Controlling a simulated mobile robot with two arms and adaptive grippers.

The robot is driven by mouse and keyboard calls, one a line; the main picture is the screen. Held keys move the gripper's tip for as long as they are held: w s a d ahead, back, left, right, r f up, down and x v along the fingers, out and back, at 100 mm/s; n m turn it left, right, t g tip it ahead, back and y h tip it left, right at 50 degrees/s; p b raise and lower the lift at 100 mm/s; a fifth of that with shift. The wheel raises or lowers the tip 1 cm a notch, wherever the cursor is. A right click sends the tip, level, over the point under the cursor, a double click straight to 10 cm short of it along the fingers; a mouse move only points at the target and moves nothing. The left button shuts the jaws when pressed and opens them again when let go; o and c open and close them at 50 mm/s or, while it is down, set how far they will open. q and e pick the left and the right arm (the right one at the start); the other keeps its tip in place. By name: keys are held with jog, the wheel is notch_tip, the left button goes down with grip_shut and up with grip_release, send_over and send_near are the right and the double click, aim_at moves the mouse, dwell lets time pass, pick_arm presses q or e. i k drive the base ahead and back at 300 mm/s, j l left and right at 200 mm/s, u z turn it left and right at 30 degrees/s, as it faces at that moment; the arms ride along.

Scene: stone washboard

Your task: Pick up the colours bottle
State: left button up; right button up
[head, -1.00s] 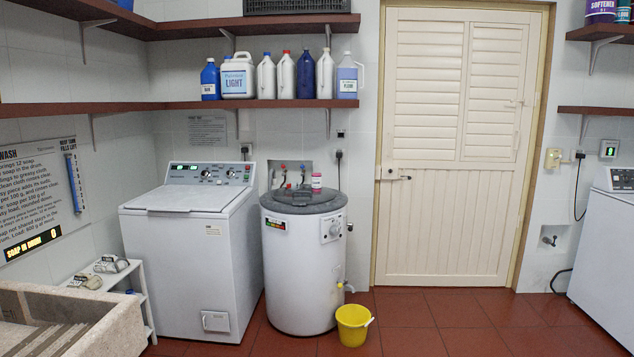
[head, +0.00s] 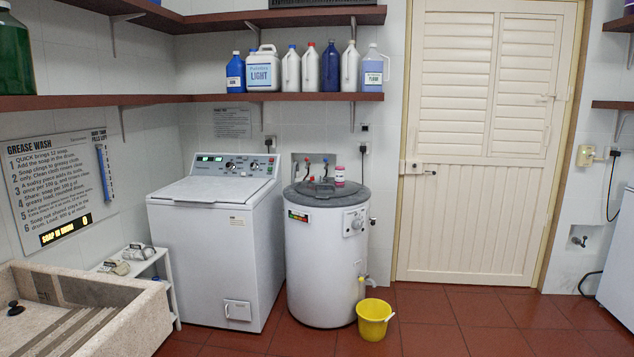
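No label that I can read says colours, so I cannot tell which bottle is that one. A row of bottles stands upright on the lower shelf: a small blue bottle (head: 236,73), a pale jug (head: 263,70) labelled LIGHT, a white bottle (head: 291,72) with a blue cap, a white bottle (head: 310,70) with a red cap, a dark blue bottle (head: 330,70), another white bottle (head: 350,70) and a bottle of blue liquid (head: 373,72). A small white and pink bottle (head: 340,176) stands on the round drum machine's lid. Neither gripper is in view.
A washing machine (head: 213,240) and the round drum machine (head: 322,260) stand against the back wall. A yellow bucket (head: 373,320) is on the floor. A stone washboard sink (head: 130,325) is at lower left. Red floor (head: 465,320) before the door (head: 480,200) is clear.

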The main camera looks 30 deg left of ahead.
aim_at(339, 166)
jog(key=i+j+u, duration=0.3)
jog(key=i+j, duration=0.15)
jog(key=i, duration=0.35)
jog(key=i+j+u, duration=0.3)
jog(key=i, duration=0.6)
jog(key=i+u, duration=0.3)
jog(key=i, duration=0.55)
